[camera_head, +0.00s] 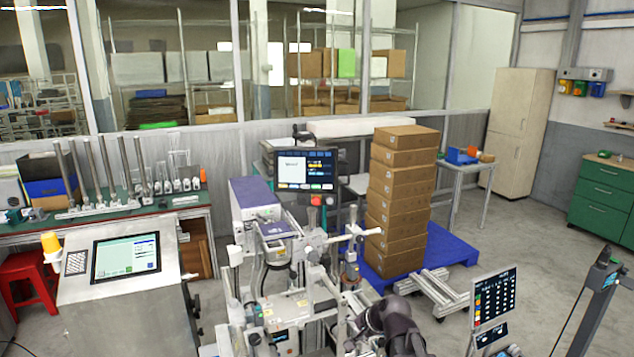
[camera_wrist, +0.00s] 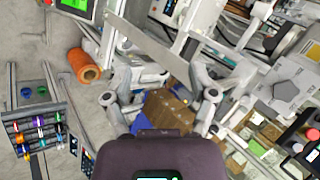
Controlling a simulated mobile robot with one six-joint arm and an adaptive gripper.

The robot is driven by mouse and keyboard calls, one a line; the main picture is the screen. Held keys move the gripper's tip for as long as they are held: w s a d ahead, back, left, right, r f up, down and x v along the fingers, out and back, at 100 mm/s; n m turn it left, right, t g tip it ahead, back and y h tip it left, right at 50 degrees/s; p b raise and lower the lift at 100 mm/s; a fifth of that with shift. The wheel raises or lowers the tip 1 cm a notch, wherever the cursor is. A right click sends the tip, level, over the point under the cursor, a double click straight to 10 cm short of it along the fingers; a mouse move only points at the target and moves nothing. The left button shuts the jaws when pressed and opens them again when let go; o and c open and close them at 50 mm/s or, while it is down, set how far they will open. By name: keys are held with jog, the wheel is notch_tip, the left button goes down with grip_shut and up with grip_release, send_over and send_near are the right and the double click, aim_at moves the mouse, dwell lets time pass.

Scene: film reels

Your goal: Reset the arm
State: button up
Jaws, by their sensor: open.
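My gripper (camera_wrist: 160,97) shows in the wrist view with its two grey fingers spread wide apart. It is open, and nothing is clamped between the fingers. A brown cardboard surface (camera_wrist: 166,108) shows beyond the gap between them; I cannot tell how far below it lies. In the head view my dark arm (camera_head: 393,326) is folded low at the bottom centre, in front of the machine. The fingers cannot be made out in that view.
A stack of cardboard boxes (camera_head: 398,200) stands on a blue pallet (camera_head: 452,247) behind my arm. A white machine frame (camera_head: 290,310) is close on the left. A screen on a stand (camera_head: 494,300) is at the right. An orange roll (camera_wrist: 84,66) shows in the wrist view.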

jog(key=s+d+f+n+g+h+b, duration=0.1)
jog(key=s+d+f+n+g+h, duration=0.1)
jog(key=s, duration=0.5)
jog(key=s+d+f+n+g+h+b, duration=0.1)
jog(key=s+d+f+n+g+h, duration=0.2)
jog(key=s+d+f+n, duration=0.2)
jog(key=shift+s+d+f+n+h+b, duration=0.2)
jog(key=shift+s+d+n+h+b, duration=0.15)
jog(key=shift+s, duration=0.6)
jog(key=shift+a, duration=0.1)
dwell(0.7)
jog(key=shift+c, duration=1.2)
